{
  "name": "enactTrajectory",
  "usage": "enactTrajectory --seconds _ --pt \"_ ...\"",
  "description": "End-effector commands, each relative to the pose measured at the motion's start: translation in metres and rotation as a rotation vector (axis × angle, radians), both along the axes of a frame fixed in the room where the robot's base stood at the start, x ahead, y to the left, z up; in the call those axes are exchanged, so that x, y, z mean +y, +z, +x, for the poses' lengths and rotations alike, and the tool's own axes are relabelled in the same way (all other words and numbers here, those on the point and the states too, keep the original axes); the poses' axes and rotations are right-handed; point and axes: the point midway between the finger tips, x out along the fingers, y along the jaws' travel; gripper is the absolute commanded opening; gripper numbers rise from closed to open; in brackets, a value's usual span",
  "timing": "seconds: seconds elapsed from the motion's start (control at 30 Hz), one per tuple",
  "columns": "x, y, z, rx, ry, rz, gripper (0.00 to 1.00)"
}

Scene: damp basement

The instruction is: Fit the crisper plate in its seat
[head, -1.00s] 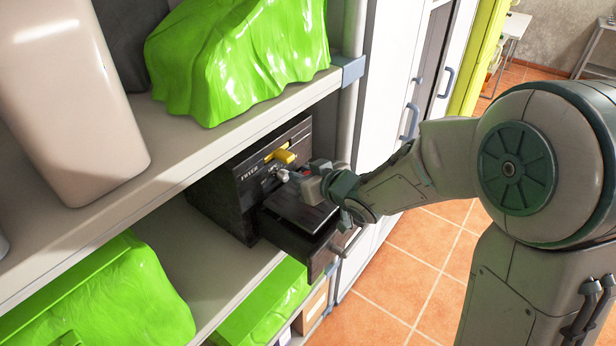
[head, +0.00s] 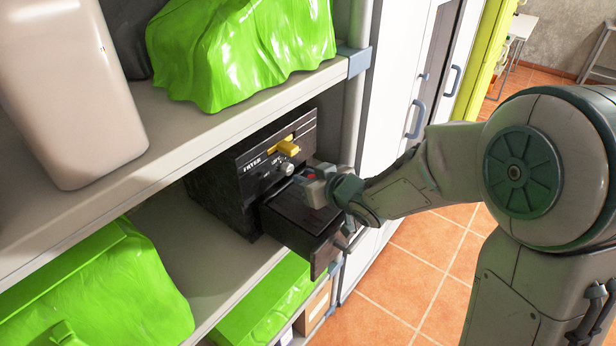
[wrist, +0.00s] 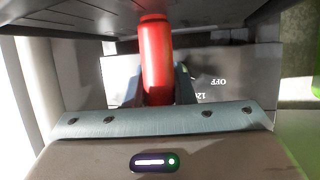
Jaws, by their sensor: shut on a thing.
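My gripper (head: 308,176) is over the drawer, close to the fryer front. In the wrist view its fingers are shut on a red upright grip (wrist: 157,62), which meets a dark surface at the picture's top. The seat itself is hidden.
The fryer stands on a shelf, under an upper shelf (head: 215,125) whose edge is close above. A shelf post (head: 345,130) stands right of the fryer. Green-covered bundles (head: 245,50) and a beige bin (head: 70,95) are around.

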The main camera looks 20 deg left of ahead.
Motion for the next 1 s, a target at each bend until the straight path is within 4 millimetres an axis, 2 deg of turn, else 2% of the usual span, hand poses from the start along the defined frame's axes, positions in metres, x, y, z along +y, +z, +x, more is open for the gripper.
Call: enactTrajectory --seconds 0.47,0.5,0.57,0.87,1.0 --pt "0.0 -0.032 0.0 -0.001 0.0 0.001 0.0" --pt "0.0 -0.028 0.0 0.0 0.001 0.001 0.33" --pt "0.0 -0.028 0.0 0.0 0.001 0.0 0.48" --pt "-0.001 -0.028 -0.001 0.0 0.0 0.0 0.48" --pt "-0.008 -0.023 -0.006 -0.002 0.001 0.0 0.48"
